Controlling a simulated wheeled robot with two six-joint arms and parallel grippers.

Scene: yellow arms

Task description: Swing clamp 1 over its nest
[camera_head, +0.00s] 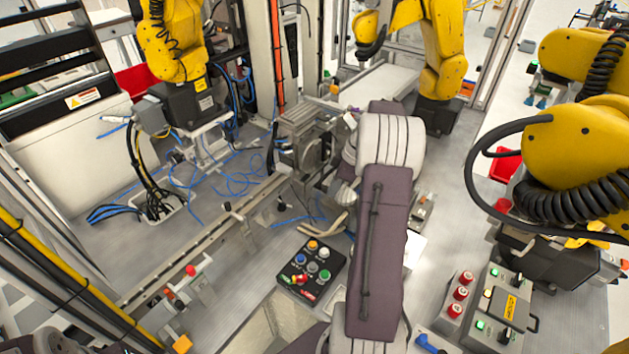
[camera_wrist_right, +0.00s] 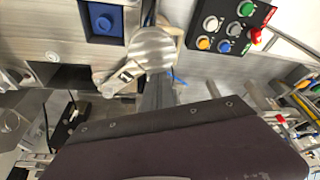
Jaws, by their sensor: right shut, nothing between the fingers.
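My right gripper (camera_wrist_right: 158,90) is shut and empty. It shows in the wrist view as a narrow grey strip above my mauve arm cover. Its tip is close to a round silver disc (camera_wrist_right: 152,47); I cannot tell whether they touch. A silver lever-like piece (camera_wrist_right: 112,80) lies beside the disc, to its lower left; it may belong to a clamp, but no number is readable. A blue square block with a round centre (camera_wrist_right: 103,19), possibly a nest, sits left of the disc, which does not cover it. In the head view my right arm hides most of this area. My left gripper is out of view.
A black button panel (camera_head: 310,268) stands on the metal table left of my right arm. A control box (camera_head: 497,306) with red knobs (camera_head: 460,292) beside it is at the lower right. A long rail (camera_head: 200,249) crosses the left. Yellow robot arms (camera_head: 175,45) stand around.

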